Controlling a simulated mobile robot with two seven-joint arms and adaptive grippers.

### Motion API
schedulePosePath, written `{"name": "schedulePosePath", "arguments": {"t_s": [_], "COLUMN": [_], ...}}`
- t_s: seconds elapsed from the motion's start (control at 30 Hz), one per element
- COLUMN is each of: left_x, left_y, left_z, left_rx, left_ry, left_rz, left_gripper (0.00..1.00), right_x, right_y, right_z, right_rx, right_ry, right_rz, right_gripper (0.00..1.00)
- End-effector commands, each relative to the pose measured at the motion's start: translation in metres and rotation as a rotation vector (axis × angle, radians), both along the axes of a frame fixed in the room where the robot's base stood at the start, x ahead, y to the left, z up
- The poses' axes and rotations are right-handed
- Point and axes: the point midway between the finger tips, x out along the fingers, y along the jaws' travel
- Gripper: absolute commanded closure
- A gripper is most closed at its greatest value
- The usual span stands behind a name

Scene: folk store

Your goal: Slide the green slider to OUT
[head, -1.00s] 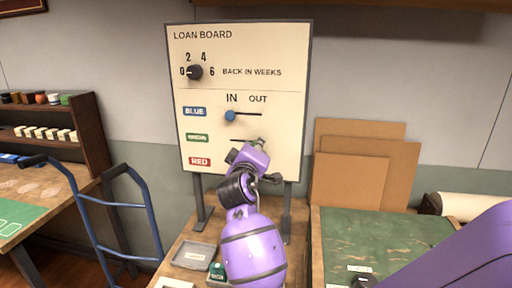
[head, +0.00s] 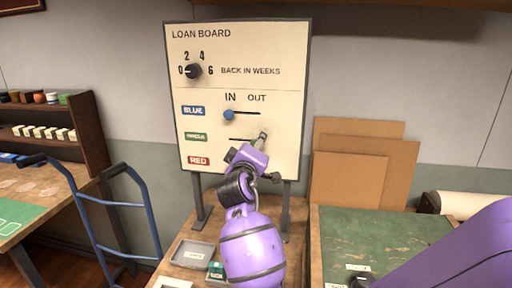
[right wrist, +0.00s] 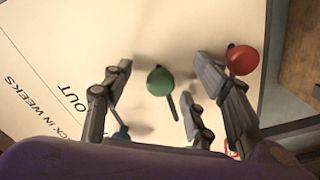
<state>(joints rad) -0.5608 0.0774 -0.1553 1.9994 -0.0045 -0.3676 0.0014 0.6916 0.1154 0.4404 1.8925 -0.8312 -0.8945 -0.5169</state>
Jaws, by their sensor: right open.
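The loan board (head: 290,60) stands upright with IN and OUT columns. The green slider knob (right wrist: 159,81) shows in the right wrist view at the OUT end of its slot, which runs back toward IN. My right gripper (right wrist: 160,66) is open, with its fingers apart on either side of the green knob and gaps showing. The green label (head: 196,137) is left of the slot. My left gripper is not in view.
The blue knob (head: 228,115) sits at IN above the green row. The red knob (right wrist: 242,59) is close beside one finger in the right wrist view. A dial (head: 194,71) is higher on the board. Below are a grey tray (head: 194,255) and a green work mat (head: 385,238).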

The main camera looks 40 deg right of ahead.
Motion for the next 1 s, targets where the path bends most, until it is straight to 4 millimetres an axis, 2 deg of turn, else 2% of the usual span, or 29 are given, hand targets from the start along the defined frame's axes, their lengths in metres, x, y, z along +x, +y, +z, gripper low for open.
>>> {"name": "schedulePosePath", "arguments": {"t_s": [0.4, 1.0], "left_x": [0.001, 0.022], "left_y": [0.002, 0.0], "left_z": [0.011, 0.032], "left_rx": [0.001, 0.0], "left_ry": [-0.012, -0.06], "left_rz": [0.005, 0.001], "left_gripper": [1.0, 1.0], "right_x": [-0.019, -0.05], "right_y": [0.022, 0.059], "right_z": [0.002, 0.001], "right_rx": [0.0, 0.002], "right_ry": [-0.002, -0.003], "right_rz": [0.0, 0.001], "right_gripper": [0.47, 0.47]}}
